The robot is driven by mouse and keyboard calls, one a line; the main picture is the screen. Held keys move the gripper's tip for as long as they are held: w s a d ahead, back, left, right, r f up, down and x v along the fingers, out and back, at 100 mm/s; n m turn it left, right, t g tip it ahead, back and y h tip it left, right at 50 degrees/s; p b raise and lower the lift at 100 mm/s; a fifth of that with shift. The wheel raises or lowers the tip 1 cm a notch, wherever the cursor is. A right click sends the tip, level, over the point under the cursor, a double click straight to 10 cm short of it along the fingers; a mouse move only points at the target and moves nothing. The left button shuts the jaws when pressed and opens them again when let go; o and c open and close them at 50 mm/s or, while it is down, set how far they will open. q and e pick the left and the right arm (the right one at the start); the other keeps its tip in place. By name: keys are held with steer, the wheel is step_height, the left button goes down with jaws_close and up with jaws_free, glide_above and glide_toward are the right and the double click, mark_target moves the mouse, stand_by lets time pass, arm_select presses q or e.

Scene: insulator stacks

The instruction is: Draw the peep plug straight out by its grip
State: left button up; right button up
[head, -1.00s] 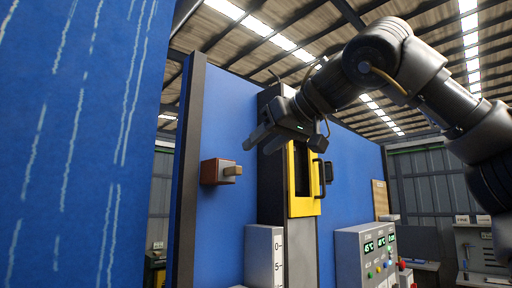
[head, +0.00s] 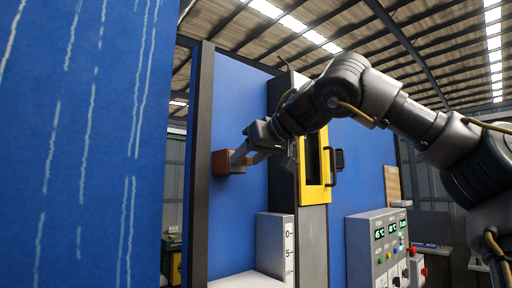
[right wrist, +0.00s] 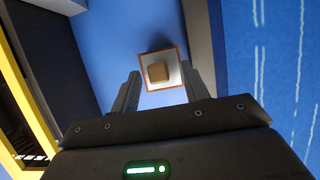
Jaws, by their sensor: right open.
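The peep plug shows in the head view as a red-brown block (head: 221,162) on the blue wall. In the right wrist view its square face with an orange-red rim (right wrist: 149,87) carries a tan grip (right wrist: 158,72) in the middle. My right gripper (head: 240,156) is open, its fingers pointing at the plug. In the right wrist view the fingers lie to the left and right of the grip, with a gap on both sides. The head view does not show the grip clearly behind the fingers. I cannot tell how deep the fingertips reach. My left gripper is not in view.
A yellow-framed window with a black handle (head: 315,168) stands just right of the gripper. A dark post (head: 201,150) is left of the plug. Below are a white scale block (head: 275,245) and a control panel (head: 378,248). A large blue panel (head: 75,150) fills the left.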

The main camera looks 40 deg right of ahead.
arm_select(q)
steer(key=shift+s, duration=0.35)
arm_select(e)
steer(key=shift+w+f, duration=0.15)
steer(key=shift+w, duration=0.1)
